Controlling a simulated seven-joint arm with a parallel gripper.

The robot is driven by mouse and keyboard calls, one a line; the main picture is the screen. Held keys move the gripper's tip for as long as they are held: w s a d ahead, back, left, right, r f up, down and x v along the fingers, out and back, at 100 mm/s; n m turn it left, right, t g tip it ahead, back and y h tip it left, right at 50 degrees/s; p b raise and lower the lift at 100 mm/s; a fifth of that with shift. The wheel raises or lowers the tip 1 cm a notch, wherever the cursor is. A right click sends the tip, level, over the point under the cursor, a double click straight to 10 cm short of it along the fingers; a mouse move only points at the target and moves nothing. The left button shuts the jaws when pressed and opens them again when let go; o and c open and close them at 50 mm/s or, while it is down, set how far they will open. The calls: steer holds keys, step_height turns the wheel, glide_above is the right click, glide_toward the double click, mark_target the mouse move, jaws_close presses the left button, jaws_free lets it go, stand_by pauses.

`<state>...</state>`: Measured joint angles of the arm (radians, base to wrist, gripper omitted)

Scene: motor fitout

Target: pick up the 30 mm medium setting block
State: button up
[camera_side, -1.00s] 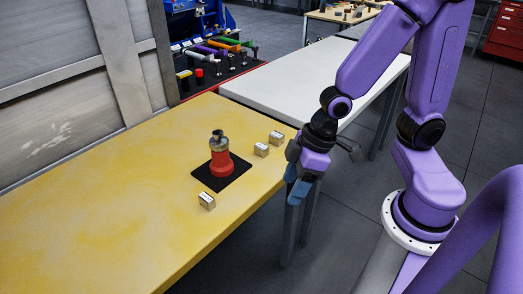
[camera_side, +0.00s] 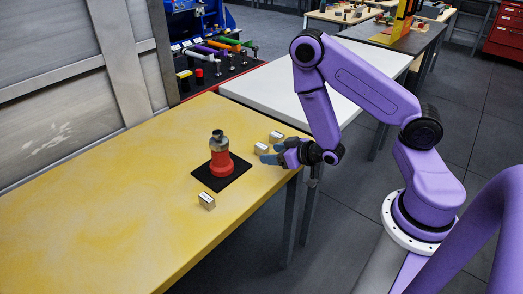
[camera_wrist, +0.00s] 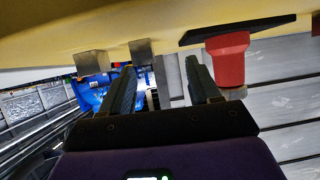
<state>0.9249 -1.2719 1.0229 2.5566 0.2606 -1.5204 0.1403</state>
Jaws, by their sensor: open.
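Three small pale setting blocks with unreadable labels stand on the yellow table. In the side view, one block (camera_side: 206,201) is in front of the black mat; a second block (camera_side: 261,149) and a third block (camera_side: 277,137) are close together behind it to the right. I cannot tell which is the 30 mm medium one. My gripper (camera_side: 266,154) is open and low at the table's right edge, beside the two rear blocks. In the wrist view, my open gripper (camera_wrist: 160,67) has nothing between its fingers; one block (camera_wrist: 92,62) and another block (camera_wrist: 141,52) show beyond, left of centre.
A red cylindrical part with a grey top (camera_side: 220,163) stands upright on the black mat (camera_side: 236,176), left of my gripper. A white table (camera_side: 300,85) adjoins the far right of the yellow table (camera_side: 120,210). The yellow table's left and front are clear.

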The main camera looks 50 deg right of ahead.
mark_target(267, 149)
steer(key=shift+s+d+t+h, duration=0.15)
steer(key=shift+d+t+h, duration=0.2)
steer(key=shift+d, duration=0.75)
steer(key=shift+x, duration=3.75)
steer(key=shift+r, duration=0.15)
jaws_close()
